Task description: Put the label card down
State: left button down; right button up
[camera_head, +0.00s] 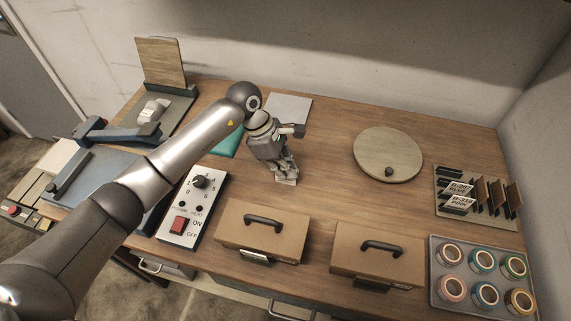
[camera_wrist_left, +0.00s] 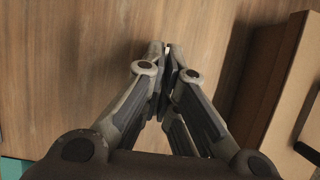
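My left gripper (camera_head: 287,179) points down over the middle of the table, behind the left drawer-like box. In the left wrist view its fingers (camera_wrist_left: 167,50) are drawn together at the tips, with only a thin pale sliver between them. No card shows clearly in the fingers. Two white label cards with black print, an upper one (camera_head: 460,188) and a lower one (camera_head: 459,203), are in the slotted rack (camera_head: 478,213) at the right, far from the gripper. Their print is too small to read fully. My right gripper is not in view.
Two brown boxes with black handles, left (camera_head: 240,230) and right (camera_head: 350,262), stand at the front edge. A round wooden disc (camera_head: 388,150) lies behind them. A tray of tape rolls (camera_head: 437,290) is at front right, and a switch panel (camera_head: 193,225) at left. The table's middle is clear.

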pick_arm(q)
jog(key=shift+f+b, duration=0.25)
jog(key=shift+b, duration=0.1)
jog(key=c, duration=1.6)
grip_release()
jog(key=shift+r, duration=0.1)
jog(key=shift+c, duration=0.2)
